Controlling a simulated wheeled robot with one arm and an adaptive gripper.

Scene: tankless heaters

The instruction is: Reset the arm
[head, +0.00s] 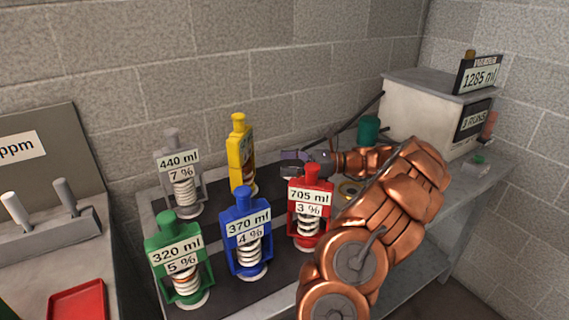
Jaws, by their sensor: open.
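My copper arm reaches from the lower right over the bench, and my gripper (300,160) is above the dark bench top, behind the red unit. The gripper is small in the view and partly hidden, with nothing visible held in it. The red unit labelled 705 ml, 3 % (310,210) stands just in front of it. The yellow unit (240,152) stands to its left. Whether the gripper touches either cannot be told.
Grey 440 ml (180,175), blue 370 ml (246,235) and green 320 ml (180,258) units stand on the bench. A white box (425,115) with a 1285 ml display (478,77) and a dark green container (368,130) are behind my arm. A red tray (78,302) is at lower left.

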